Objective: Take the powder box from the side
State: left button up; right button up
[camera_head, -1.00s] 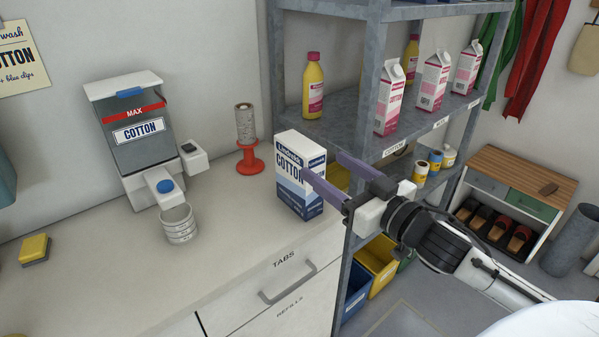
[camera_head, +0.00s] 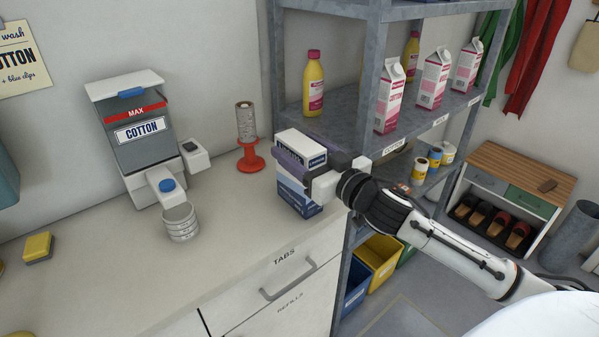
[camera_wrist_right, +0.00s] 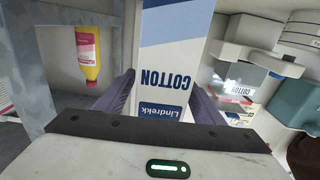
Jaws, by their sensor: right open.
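The powder box (camera_head: 301,147), white and blue with "COTTON" lettering, stands upright on the counter near its right end, beside the shelf rack. My right gripper (camera_head: 298,160) is open, with its purple fingers at the upper part of the box, one across the front face. In the right wrist view the box (camera_wrist_right: 173,62) lies between the two fingers (camera_wrist_right: 160,100), with small gaps seeming to show. My left gripper is not in view.
A red stand with a roll (camera_head: 249,150) is just left of the box. A cotton dispenser (camera_head: 140,135) with a stacked cup (camera_head: 180,222) is further left. The grey shelf rack (camera_head: 345,115) holds bottles and cartons close on the right.

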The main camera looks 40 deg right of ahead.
grip_shut()
jog(key=shift+r, duration=0.15)
dwell(0.4)
